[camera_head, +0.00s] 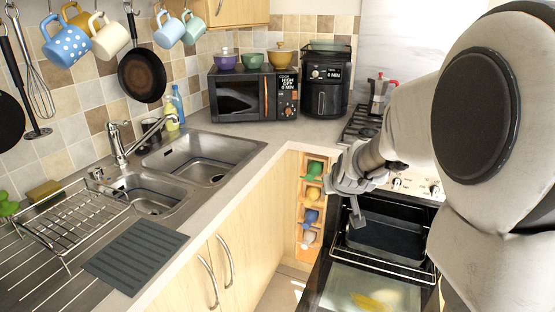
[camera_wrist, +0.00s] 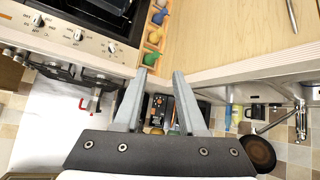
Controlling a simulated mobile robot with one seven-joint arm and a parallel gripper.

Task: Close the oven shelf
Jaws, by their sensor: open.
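The oven shelf (camera_head: 402,271) is a wire rack sticking out of the open oven, with a dark rectangular tray (camera_head: 385,240) on it. The open oven door (camera_head: 345,285) lies folded down below, its glass showing a yellow patch. My gripper (camera_head: 358,222) points down at the shelf's left side, near the tray's left edge; I cannot tell whether it touches. In the wrist view my gripper (camera_wrist: 162,74) shows two grey fingers spread apart with nothing between them. Part of the oven and a dark tray-like area (camera_wrist: 112,16) show at the top left there. My arm hides the oven's right side.
A narrow rack (camera_head: 311,205) with colored items stands left of the oven. The oven's knobs (camera_head: 398,182) are above the shelf. The hob (camera_head: 365,125) holds a moka pot (camera_head: 379,98). The counter with the sink (camera_head: 200,155) and wooden cabinets (camera_head: 225,265) lie to the left.

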